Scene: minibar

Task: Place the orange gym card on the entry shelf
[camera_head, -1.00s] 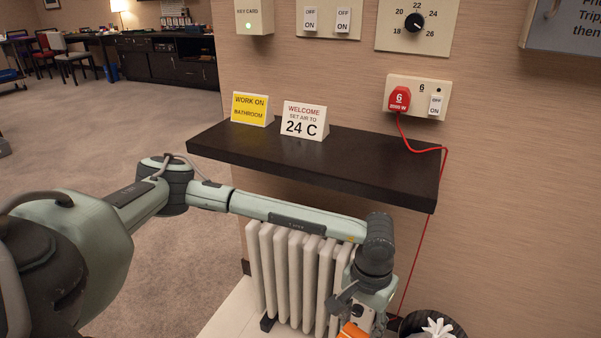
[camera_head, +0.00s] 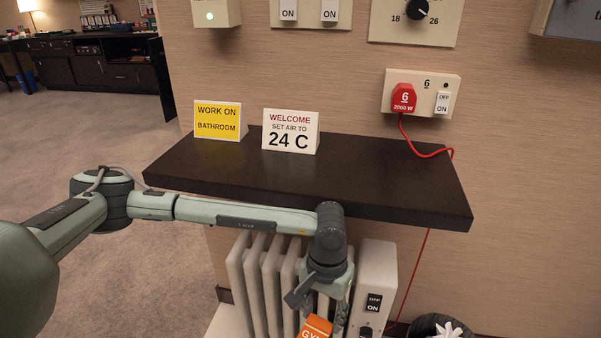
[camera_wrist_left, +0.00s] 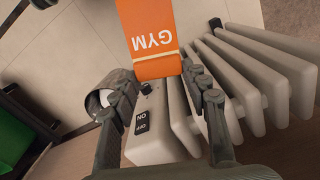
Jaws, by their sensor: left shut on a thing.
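The orange gym card (camera_head: 315,326) shows at the bottom edge of the head view, partly cut off. My left gripper (camera_head: 322,312) is shut on it and points down in front of the radiator. In the left wrist view the card (camera_wrist_left: 150,38), lettered GYM, sits between the two fingertips (camera_wrist_left: 160,78). The entry shelf (camera_head: 330,180) is a dark wall shelf above and behind the gripper. The card is below the shelf's level. My right gripper is in neither view.
A yellow sign (camera_head: 218,120) and a white 24 C sign (camera_head: 290,132) stand on the shelf's left half. A red plug (camera_head: 403,98) has a cord (camera_head: 430,154) crossing the shelf's right end. The shelf's front and middle are clear. A white radiator (camera_head: 262,280) stands below; a bin (camera_head: 440,325) is at right.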

